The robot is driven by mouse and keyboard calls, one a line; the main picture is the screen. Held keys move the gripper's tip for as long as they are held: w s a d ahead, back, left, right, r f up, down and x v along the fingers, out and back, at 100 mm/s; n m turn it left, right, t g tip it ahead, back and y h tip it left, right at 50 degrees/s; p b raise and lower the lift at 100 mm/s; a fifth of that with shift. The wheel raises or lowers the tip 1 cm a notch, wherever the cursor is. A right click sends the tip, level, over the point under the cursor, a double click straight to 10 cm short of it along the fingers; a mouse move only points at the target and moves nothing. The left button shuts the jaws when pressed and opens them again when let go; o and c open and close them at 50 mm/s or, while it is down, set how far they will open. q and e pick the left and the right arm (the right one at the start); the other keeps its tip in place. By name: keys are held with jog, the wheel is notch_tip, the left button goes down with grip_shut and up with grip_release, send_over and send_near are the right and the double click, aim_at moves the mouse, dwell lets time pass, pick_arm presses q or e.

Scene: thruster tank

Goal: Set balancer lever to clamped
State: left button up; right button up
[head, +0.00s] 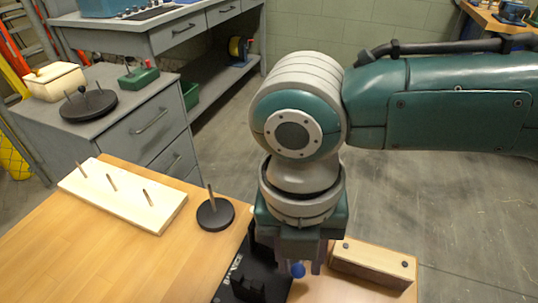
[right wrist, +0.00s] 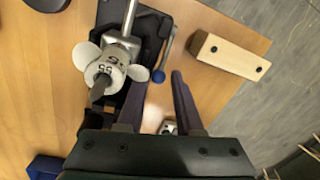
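The balancer is a black stand (head: 247,275) on the wooden table, partly hidden by my arm in the head view. In the right wrist view its black base (right wrist: 150,22) carries a silver shaft and a white propeller (right wrist: 110,66). The balancer lever (right wrist: 166,50) is a thin grey bar beside the shaft, ending in a blue knob (right wrist: 158,76). The knob also shows in the head view (head: 298,269). My right gripper (right wrist: 160,84) is open, pointing down, with its fingers on either side of the knob; contact cannot be told. My left gripper is out of view.
A wooden block with dark screws (head: 372,262) lies right of the balancer. A pale peg board (head: 124,195) and a round black peg stand (head: 215,213) stand to the left. A grey cabinet and workbench stand behind. A blue object (right wrist: 45,167) shows at lower left.

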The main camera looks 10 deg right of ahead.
grip_shut()
jog(key=shift+s+p, duration=0.2)
jog(key=shift+p, duration=0.4)
jog(key=shift+f+t+h+p, duration=0.15)
jog(key=shift+t+h+p, duration=0.15)
jog(key=shift+t+p, duration=0.1)
jog(key=shift+s+a+f+t+h, duration=0.1)
jog(key=shift+f+t+h, duration=0.2)
jog(key=shift+f+t, duration=0.1)
